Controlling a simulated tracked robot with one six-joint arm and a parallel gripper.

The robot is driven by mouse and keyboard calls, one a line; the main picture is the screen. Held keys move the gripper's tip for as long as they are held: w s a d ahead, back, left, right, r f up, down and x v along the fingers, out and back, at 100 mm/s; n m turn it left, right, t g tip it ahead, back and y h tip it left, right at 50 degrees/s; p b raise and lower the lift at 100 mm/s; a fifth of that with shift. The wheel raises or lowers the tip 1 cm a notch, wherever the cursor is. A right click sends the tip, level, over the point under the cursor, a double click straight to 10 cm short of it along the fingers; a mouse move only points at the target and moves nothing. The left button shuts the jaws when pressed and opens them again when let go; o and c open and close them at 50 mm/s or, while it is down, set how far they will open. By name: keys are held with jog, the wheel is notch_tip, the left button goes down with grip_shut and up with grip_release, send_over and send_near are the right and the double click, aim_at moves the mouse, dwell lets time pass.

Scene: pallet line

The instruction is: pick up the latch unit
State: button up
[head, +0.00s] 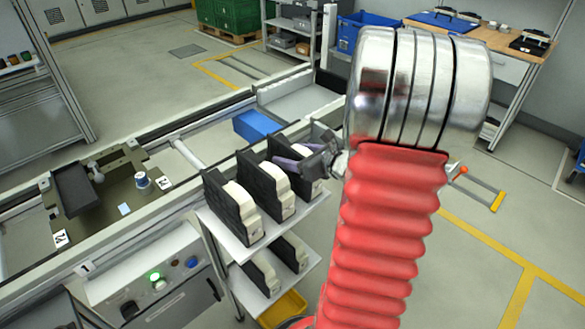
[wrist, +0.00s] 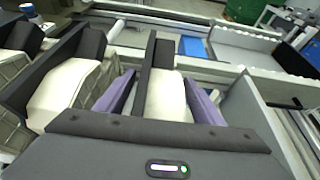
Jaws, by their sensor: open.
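Several white units with dark upright backs stand in a row on the top shelf of a small rack. I take these as the latch units; which one is meant I cannot tell. The latch unit at the far end of the row (wrist: 165,95) is between the purple fingers of my gripper (wrist: 161,98) in the wrist view. The fingers are open, one on each side of it; whether they touch it I cannot tell. In the head view my gripper (head: 302,160) is at that far end and partly hides this unit. The nearest latch unit (head: 239,199) is clear of it.
The rack's top shelf (head: 243,246) stands beside a conveyor line. A neighbouring unit (wrist: 66,92) is close on the left in the wrist view. A blue box (head: 256,126) lies behind the row. A dark pallet plate (head: 110,195) is on the line at left.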

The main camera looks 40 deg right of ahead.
jog(key=shift+c, duration=0.2)
grip_shut()
dwell(0.8)
